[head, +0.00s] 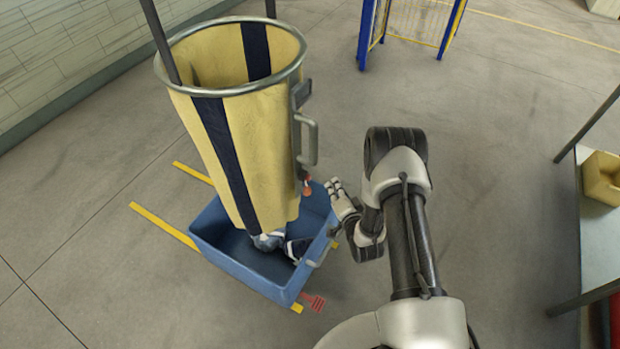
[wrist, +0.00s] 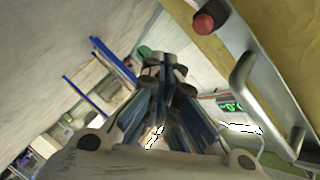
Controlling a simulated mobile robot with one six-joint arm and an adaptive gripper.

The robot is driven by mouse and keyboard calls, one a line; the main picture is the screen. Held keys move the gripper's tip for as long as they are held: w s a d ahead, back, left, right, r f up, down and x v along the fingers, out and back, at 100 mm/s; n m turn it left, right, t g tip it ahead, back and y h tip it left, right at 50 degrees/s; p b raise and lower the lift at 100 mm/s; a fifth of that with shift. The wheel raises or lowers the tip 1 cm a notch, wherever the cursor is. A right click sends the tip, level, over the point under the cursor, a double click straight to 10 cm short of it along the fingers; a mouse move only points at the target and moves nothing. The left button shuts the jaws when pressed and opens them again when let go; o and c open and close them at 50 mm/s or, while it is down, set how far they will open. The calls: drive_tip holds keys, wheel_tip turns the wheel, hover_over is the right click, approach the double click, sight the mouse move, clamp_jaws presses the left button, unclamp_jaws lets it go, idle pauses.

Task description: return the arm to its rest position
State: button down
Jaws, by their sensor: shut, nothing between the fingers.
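My arm (head: 408,235) reaches up from the bottom of the head view and bends back down at the elbow. My gripper (head: 334,186) is beside the right side of the yellow sling bag (head: 235,165), near its lower part, and looks apart from it. In the wrist view my gripper (wrist: 165,65) is shut with its fingertips together and nothing held. The yellow bag (wrist: 277,40), with a metal handle (wrist: 245,75) and a red knob (wrist: 203,23), fills the upper right there.
The bag has a dark stripe and a metal rim (head: 160,68). It hangs above a blue bin (head: 250,275) holding some dark and white items. A table (head: 600,235) with a yellow box (head: 603,178) stands at right. A blue-yellow frame (head: 450,28) is behind. Floor between is clear.

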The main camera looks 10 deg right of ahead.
drive_tip(key=shift+s+d, duration=0.3)
drive_tip(key=shift+d, duration=0.05)
idle(0.3)
drive_tip(key=w+r+n+g, duration=0.1)
drive_tip(key=w+r+n, duration=0.1)
drive_tip(key=w+r, duration=0.45)
drive_tip(key=s+d+r+n+g+h+b, duration=0.15)
drive_tip(key=s+r, duration=0.25)
drive_tip(key=r, duration=0.6)
drive_tip(key=s+r+n+g+h, duration=0.1)
drive_tip(key=s+r+n+g, duration=0.15)
drive_tip(key=r, duration=0.75)
drive_tip(key=s+r+n+g, duration=0.1)
drive_tip(key=s+r, duration=0.3)
drive_tip(key=s, duration=0.3)
drive_tip(key=s+r+g, duration=0.1)
drive_tip(key=s+r, duration=0.3)
drive_tip(key=s, duration=0.3)
drive_tip(key=s+a+n+g, duration=0.1)
drive_tip(key=s, duration=0.9)
drive_tip(key=s+a+r+n+g+b, duration=0.1)
drive_tip(key=s+a+g, duration=0.1)
drive_tip(key=s, duration=0.9)
drive_tip(key=shift+r+n+g, duration=0.2)
drive_tip(key=shift+n+g, duration=0.1)
drive_tip(key=shift+a, duration=0.1)
